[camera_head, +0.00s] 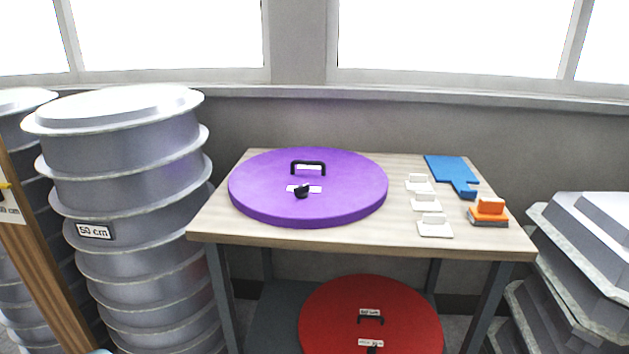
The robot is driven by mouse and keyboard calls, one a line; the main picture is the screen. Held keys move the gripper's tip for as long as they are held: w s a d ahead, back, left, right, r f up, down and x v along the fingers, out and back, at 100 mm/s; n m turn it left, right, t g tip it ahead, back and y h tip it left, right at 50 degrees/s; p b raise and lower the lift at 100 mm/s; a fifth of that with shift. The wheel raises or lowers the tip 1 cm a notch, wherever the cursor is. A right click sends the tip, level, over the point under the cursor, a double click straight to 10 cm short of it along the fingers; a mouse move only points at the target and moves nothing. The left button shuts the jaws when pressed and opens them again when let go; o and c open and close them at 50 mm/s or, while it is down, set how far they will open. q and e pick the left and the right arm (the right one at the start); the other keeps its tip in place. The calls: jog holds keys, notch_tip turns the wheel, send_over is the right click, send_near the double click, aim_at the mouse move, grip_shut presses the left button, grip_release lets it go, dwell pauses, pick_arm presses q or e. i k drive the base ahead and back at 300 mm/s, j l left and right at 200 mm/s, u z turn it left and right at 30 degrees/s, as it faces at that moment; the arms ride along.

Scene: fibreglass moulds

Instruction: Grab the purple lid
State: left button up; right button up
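The purple lid (260,184) is a large round disc lying flat on the wooden table top (300,237), left of its middle. A black bar handle (308,164) stands up from its far half. A small black knob (302,192) and a white label sit nearer its centre. Nothing is touching the handle. Neither of my grippers is in view.
White scrapers (434,228), a blue piece (450,170) and an orange-handled block (489,211) lie on the table's right side. A red lid (330,315) is on the lower shelf. Stacked grey moulds (130,170) stand left, more moulds (585,250) right.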

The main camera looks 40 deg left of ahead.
aim_at(346, 187)
jog(key=i+l, duration=0.1)
jog(key=i, duration=0.4)
jog(key=i+l+u, duration=0.1)
jog(key=i, duration=0.4)
jog(key=u, duration=1.9)
